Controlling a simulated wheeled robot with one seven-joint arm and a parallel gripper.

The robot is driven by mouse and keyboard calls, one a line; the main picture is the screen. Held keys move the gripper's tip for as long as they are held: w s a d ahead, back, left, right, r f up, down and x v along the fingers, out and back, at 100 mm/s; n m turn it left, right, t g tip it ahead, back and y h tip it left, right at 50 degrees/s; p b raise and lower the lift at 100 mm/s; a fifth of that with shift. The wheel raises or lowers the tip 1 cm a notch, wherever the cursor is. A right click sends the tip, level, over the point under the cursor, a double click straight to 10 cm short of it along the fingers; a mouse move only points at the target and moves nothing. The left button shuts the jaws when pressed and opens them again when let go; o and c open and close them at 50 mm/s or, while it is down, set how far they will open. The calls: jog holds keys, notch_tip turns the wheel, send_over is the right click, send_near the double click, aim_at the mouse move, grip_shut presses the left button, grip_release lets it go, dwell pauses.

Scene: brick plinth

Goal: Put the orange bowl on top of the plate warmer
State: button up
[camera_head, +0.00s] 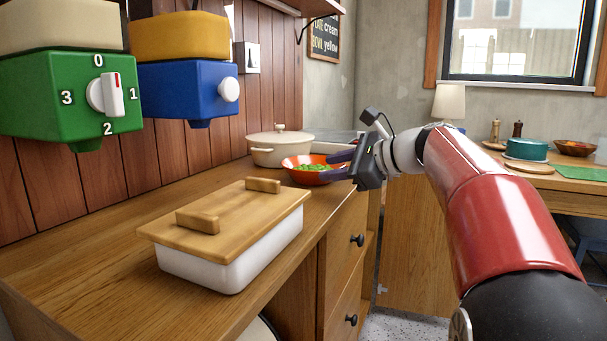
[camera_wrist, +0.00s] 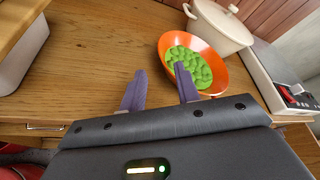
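The orange bowl (camera_head: 299,175) stands on the wooden counter with green pieces inside. It also shows in the wrist view (camera_wrist: 222,64). My gripper (camera_head: 326,168) is at the bowl's right side in the head view. In the wrist view its two purple fingers (camera_wrist: 158,86) are apart with nothing seen between them but counter and rim edge. The right finger overlaps the bowl's near rim; I cannot tell whether it touches. A flat pale appliance with a dark panel (camera_wrist: 272,80), possibly the plate warmer, lies right of the bowl, partly hidden behind my gripper in the head view.
A cream lidded pot (camera_head: 280,150) stands close behind the bowl. A white box with a wooden lid (camera_head: 228,262) sits nearer on the counter (camera_head: 90,262). Green (camera_head: 60,95) and blue (camera_head: 180,92) knobbed units hang on the wall. Counter between box and bowl is clear.

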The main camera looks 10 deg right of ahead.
aim_at(309, 172)
jog(key=x, duration=0.7)
jog(key=shift+w+f, duration=0.1)
jog(key=shift+w, duration=0.2)
jog(key=shift+d, duration=0.1)
grip_shut()
